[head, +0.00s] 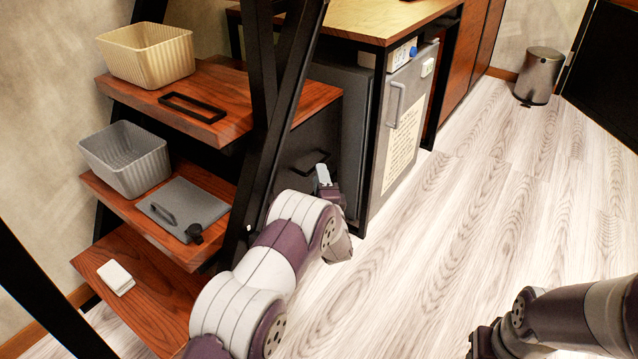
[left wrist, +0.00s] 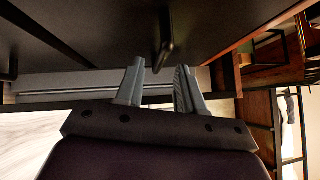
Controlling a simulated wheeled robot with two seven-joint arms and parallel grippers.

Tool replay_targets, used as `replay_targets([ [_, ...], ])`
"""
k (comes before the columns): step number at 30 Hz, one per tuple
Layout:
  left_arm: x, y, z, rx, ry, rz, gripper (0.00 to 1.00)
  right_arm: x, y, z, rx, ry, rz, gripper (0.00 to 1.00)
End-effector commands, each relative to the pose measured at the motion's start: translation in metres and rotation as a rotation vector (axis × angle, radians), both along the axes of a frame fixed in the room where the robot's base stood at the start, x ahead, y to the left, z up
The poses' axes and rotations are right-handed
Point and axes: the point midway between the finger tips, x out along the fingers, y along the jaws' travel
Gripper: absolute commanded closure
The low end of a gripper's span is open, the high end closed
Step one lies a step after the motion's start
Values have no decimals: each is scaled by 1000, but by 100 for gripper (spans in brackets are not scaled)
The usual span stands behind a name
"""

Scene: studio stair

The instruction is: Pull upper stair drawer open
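The upper stair drawer has a dark front (head: 318,130) below the wooden tread, and it looks closed. Its black bar handle (head: 309,161) sticks out from that front. My left gripper (head: 323,174) is close to the handle in the head view. In the left wrist view my left gripper (left wrist: 159,80) is open, its two grey fingers apart with nothing between them. The handle (left wrist: 163,45) lies just beyond the gap between the fingertips, and I see no contact. My right arm shows at the lower right of the head view; its fingers cannot be made out.
Wooden stair treads hold a cream basket (head: 147,55), a grey basket (head: 125,160), a grey flat case (head: 184,207) and a white block (head: 115,277). A black slanted post (head: 262,90) stands beside my left arm. A small fridge (head: 402,125) is right of the drawer.

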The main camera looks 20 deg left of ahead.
Motion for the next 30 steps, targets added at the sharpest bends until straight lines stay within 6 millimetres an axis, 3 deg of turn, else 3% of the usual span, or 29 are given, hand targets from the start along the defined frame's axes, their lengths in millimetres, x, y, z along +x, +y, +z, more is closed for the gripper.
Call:
replay_targets([
  [1, 8, 4, -4, 0, -3, 2, 62, 0, 0, -10, 0, 0, 0, 57],
  [6, 22, 10, 2, 0, 1, 0, 62, 0, 0, -16, 0, 0, 0, 57],
  [14, 23, 11, 4, 0, 1, -1, 62, 0, 0, -15, 0, 0, 0, 57],
  [17, 23, 10, 4, 0, 1, -1, 95, 0, 0, -15, 0, 0, 0, 57],
  [18, 23, 11, 4, 0, 1, -1, 100, 0, 0, -15, 0, 0, 0, 57],
  [26, 22, 8, 4, -1, 2, -2, 100, 0, 0, -13, 0, 0, 0, 57],
  [30, 18, -3, 5, -2, 4, -2, 100, 0, 0, -7, 0, 0, 0, 57],
])
